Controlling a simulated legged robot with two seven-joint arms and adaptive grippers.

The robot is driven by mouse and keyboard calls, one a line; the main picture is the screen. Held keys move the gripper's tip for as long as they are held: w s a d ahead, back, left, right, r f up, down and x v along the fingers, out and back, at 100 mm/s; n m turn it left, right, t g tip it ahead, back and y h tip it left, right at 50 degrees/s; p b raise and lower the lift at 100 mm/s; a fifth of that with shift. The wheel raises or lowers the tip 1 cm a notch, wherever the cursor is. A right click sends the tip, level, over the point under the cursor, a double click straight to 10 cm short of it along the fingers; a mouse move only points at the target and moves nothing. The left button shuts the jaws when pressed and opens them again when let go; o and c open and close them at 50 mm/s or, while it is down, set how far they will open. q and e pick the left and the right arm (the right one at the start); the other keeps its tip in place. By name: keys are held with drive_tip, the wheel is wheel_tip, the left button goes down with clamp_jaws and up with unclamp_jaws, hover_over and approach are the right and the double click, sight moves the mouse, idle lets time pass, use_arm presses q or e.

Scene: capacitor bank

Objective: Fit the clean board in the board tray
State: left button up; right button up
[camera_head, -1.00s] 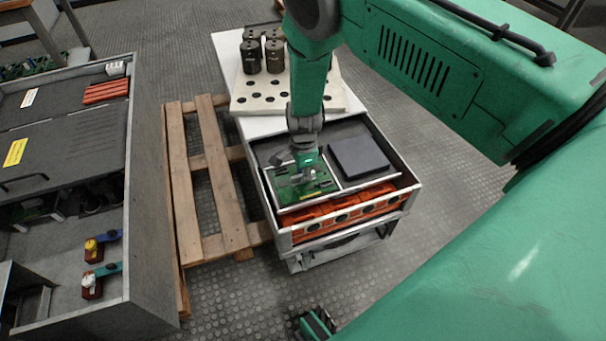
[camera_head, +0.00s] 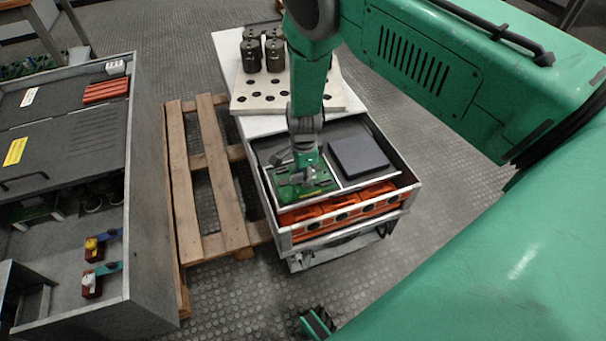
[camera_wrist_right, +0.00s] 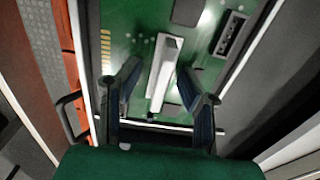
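A green board (camera_head: 318,190) lies flat, as far as I can see, in the left compartment of the board tray (camera_head: 266,186) in the cart. Part of it is hidden under my right gripper (camera_head: 301,176). In the right wrist view the board (camera_wrist_right: 127,32) fills the upper middle and carries a pale raised bar (camera_wrist_right: 163,72). The right gripper's fingers (camera_wrist_right: 158,68) stand on either side of this bar. A strip of green shows between the left finger and the bar; the right finger is very close to it. My left gripper is not in view.
A dark square block (camera_head: 358,158) sits in the compartment to the right. Orange parts (camera_head: 340,208) line the front below. Dark cylinders (camera_head: 263,55) stand on a holed pale rack (camera_head: 300,98) behind. A wooden pallet (camera_head: 205,180) and grey cabinet (camera_head: 150,200) are at left.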

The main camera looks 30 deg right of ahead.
wheel_tip(320, 180, up, 12)
idle(0.6)
drive_tip(key=shift+f, duration=0.15)
